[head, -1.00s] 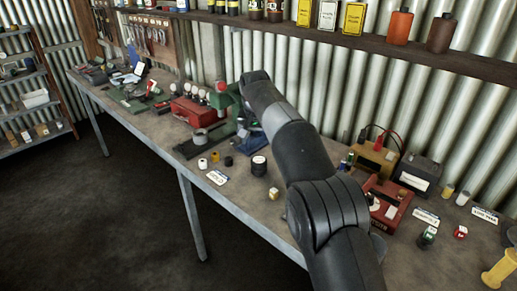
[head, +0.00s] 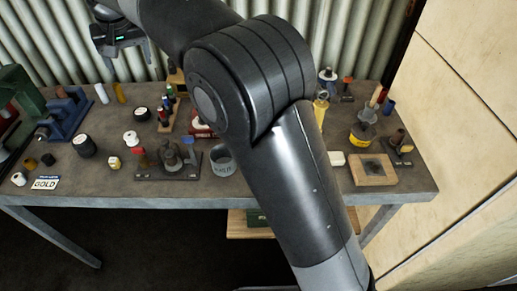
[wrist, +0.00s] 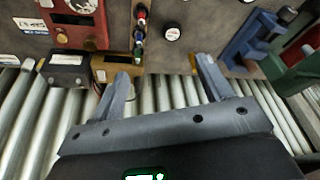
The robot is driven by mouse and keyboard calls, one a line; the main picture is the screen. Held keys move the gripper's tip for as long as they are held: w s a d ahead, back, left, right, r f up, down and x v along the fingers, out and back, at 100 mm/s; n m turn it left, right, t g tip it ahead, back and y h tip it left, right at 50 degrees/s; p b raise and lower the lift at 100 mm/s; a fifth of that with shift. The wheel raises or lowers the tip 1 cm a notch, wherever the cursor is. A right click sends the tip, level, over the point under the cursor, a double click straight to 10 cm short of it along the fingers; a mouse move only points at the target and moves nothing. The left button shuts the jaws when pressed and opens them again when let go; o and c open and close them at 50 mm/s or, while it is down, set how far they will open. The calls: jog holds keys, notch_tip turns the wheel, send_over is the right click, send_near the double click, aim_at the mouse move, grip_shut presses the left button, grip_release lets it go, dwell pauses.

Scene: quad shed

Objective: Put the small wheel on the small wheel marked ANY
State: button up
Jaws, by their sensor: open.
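My gripper (head: 124,62) is at the upper left of the head view, above the back of the bench near the corrugated wall. In the wrist view its two fingers (wrist: 162,68) are spread apart with nothing between them. A small black wheel with a white top (head: 140,115) lies on the bench below; it also shows in the wrist view (wrist: 173,32), apart from the fingers. A larger black wheel or stack with a white top (head: 84,146) stands to the front left. A white wheel-like piece (head: 130,137) sits between. I cannot read ANY on any of them.
A rack of coloured bottles (head: 166,108) stands right of the small black wheel. A blue vise (head: 66,116) is to the left. A black fixture (head: 170,162), a grey cup (head: 222,160) and a GOLD card (head: 45,183) lie near the front. My arm hides the bench's middle.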

jog(key=s+d+r+m, duration=0.1)
jog(key=s+d, duration=0.2)
jog(key=d, duration=0.7)
jog(key=s+d+r+m+t, duration=0.1)
jog(key=s+d+r, duration=0.1)
jog(key=d, duration=0.8)
jog(key=s+d+r+m, duration=0.1)
jog(key=s+d, duration=0.2)
jog(key=d, duration=0.7)
jog(key=s+d+f+m+h, duration=0.1)
jog(key=s+d+f, duration=0.4)
jog(key=s+d, duration=0.3)
jog(key=s+d+f+m+t, duration=0.1)
jog(key=s+d+f, duration=0.5)
jog(key=s, duration=0.5)
jog(key=shift+d+t+h, duration=0.3)
jog(key=shift+d+h, duration=0.1)
jog(key=shift+d, duration=0.5)
